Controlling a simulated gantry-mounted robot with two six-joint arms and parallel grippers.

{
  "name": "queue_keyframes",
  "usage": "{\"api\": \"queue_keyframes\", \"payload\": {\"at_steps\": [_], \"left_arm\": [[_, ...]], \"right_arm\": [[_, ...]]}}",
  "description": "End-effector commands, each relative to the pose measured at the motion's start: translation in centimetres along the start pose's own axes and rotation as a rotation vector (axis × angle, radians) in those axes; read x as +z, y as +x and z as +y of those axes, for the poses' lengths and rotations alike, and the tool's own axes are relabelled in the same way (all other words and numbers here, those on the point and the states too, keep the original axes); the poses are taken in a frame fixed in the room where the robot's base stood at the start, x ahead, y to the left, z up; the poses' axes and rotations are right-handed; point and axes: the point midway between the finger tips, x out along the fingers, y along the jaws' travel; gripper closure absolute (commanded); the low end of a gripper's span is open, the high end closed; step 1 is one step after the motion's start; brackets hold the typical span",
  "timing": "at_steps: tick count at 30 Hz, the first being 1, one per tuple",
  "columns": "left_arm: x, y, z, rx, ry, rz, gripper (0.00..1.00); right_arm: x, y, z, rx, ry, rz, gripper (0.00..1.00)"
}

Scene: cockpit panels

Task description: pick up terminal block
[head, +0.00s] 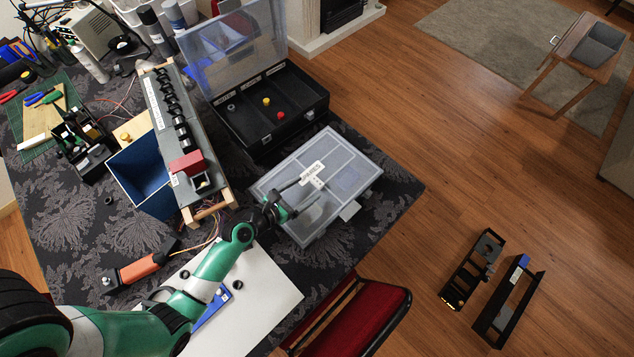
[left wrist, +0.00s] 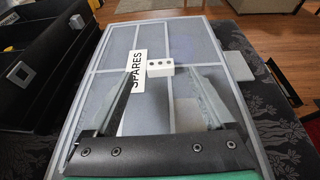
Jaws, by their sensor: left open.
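The terminal block, a small white block with dark holes (left wrist: 160,67), lies on the translucent grey compartment case labelled SPARES (left wrist: 215,42), just beside the white label (left wrist: 137,75). In the head view, the block (head: 317,183) is small, next to the label (head: 313,170) on the case (head: 345,155). My left gripper (head: 305,194) reaches over the case from the left. Its fingers are apart, and in the left wrist view the gripper (left wrist: 161,82) has the block just beyond and between its fingertips. No grip on the block shows. My right gripper is not in view.
A black case (head: 285,125) with a raised clear lid stands behind the spares case. A grey rail panel (head: 180,140) and blue bin (head: 140,175) are to the left. A red chair (head: 350,315) stands at the table's front edge.

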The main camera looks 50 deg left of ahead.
Motion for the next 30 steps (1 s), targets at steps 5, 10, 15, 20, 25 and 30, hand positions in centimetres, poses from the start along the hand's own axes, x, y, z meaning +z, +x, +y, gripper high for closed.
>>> {"api": "queue_keyframes", "payload": {"at_steps": [5, 10, 15, 20, 25, 30], "left_arm": [[-0.4, 3.3, -0.1, -0.002, 0.003, -0.003, 0.12], [-0.2, 4.7, -0.1, -0.001, 0.002, -0.001, 0.12], [-0.1, 4.6, -0.1, -0.001, 0.001, -0.001, 0.12], [-0.1, 4.6, -0.1, 0.000, 0.001, -0.001, 0.40], [-0.1, 4.6, -0.1, -0.001, 0.001, -0.001, 0.70], [-0.1, 4.6, -0.1, -0.001, 0.001, -0.001, 1.00]], "right_arm": [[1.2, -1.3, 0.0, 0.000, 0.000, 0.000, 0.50], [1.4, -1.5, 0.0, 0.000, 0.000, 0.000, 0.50], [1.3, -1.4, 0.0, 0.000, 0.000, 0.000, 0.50], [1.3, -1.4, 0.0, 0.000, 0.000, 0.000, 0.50], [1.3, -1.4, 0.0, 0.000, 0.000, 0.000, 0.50], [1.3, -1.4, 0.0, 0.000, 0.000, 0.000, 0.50]]}}
